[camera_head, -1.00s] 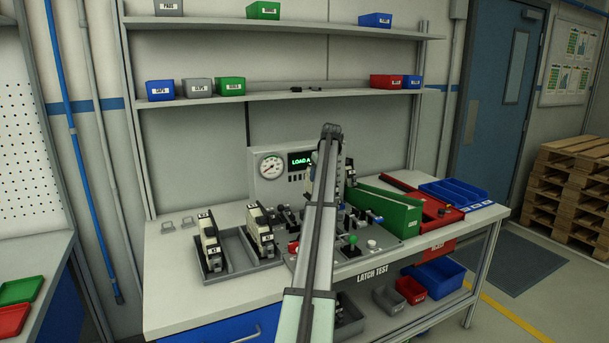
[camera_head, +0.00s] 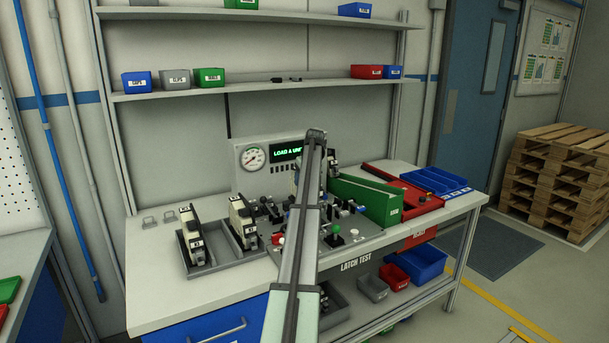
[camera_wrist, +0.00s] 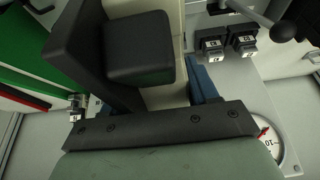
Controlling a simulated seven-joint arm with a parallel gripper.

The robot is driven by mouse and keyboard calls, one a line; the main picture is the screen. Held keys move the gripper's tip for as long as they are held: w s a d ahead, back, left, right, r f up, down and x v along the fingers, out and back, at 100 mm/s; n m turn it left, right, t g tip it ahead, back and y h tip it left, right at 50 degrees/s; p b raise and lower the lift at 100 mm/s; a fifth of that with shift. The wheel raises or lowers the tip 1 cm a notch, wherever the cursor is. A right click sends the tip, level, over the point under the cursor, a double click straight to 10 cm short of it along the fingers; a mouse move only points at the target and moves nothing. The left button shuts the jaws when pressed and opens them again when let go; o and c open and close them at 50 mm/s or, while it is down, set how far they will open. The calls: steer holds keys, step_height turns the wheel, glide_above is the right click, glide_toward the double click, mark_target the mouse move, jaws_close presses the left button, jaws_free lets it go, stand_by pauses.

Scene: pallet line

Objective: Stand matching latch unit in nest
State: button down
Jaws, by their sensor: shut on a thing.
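My gripper (camera_wrist: 165,100) is shut on a latch unit with a cream body and black parts (camera_wrist: 140,45), which fills the top middle of the wrist view. In the head view the held unit (camera_head: 333,158) shows only partly behind my arm, above the test bench panel. Two similar cream-and-black latch units (camera_head: 191,238) and (camera_head: 243,221) stand upright in a grey tray (camera_head: 215,262) at the left of the bench. The test panel (camera_head: 355,240) carries dark fixtures, levers and a green knob. My arm covers part of it, and I cannot make out the nest.
A gauge box (camera_head: 253,177) with a lit "LOAD A UNIT" display stands behind the panel. A green bin (camera_head: 370,198), a red tray (camera_head: 424,203) and a blue divided bin (camera_head: 440,180) stand to the right. The bench front left is clear.

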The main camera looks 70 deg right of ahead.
steer(key=shift+f, duration=3)
steer(key=shift+c, duration=1.1)
jaws_free()
steer(key=v, duration=1.3)
steer(key=shift+s+a+r, duration=0.15)
steer(key=shift+r, duration=0.2)
